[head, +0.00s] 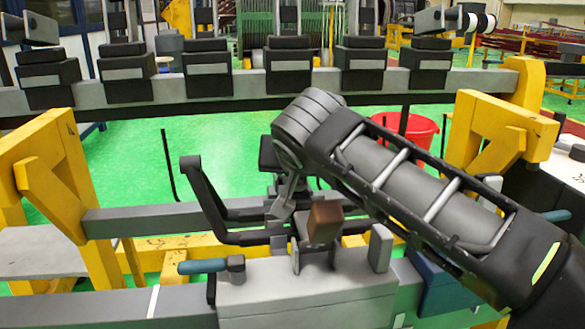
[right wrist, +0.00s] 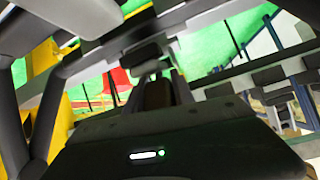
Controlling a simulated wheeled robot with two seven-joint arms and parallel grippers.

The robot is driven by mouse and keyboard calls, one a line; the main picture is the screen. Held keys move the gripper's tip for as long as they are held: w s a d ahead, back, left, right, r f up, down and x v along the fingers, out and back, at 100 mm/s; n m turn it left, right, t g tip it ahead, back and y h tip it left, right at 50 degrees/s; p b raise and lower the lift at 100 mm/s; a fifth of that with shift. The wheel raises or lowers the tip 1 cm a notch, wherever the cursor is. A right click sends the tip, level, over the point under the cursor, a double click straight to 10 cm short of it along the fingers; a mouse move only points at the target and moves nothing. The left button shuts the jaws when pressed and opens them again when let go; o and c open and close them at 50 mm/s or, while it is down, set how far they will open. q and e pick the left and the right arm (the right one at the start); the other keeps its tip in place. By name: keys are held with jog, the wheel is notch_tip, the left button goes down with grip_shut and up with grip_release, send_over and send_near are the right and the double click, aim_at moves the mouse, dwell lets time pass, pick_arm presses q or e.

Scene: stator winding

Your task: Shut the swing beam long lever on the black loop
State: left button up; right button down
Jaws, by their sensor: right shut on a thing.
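My right arm comes in from the right in the head view, and its gripper (head: 284,203) points down at the middle of the fixture. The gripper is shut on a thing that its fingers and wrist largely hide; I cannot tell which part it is. A dark bent bar (head: 207,205), which looks like the black loop, curves up on the left and runs in under the gripper. A brown block (head: 325,221) stands tilted just right of the fingertips, above a grey base (head: 306,292). I cannot clearly pick out the long lever. My left gripper is not in view.
A blue-handled lever (head: 203,266) lies at the left of the base. Yellow frame posts (head: 78,190) stand at both sides. A grey rail with several black blocks (head: 289,66) crosses behind. A red bucket (head: 409,127) stands on the green floor beyond.

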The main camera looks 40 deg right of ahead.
jog(key=shift+s+a+f, duration=0.1)
jog(key=shift+f, duration=0.2)
jog(key=c, duration=1.1)
grip_release()
jog(key=shift+r, duration=0.2)
jog(key=shift+s+a+r, duration=0.15)
jog(key=shift+s+r, duration=0.2)
jog(key=shift+r, duration=0.05)
jog(key=p+v, duration=0.1)
jog(key=v, duration=0.5)
jog(key=shift+s+a+p, duration=0.3)
jog(key=shift+r, duration=0.1)
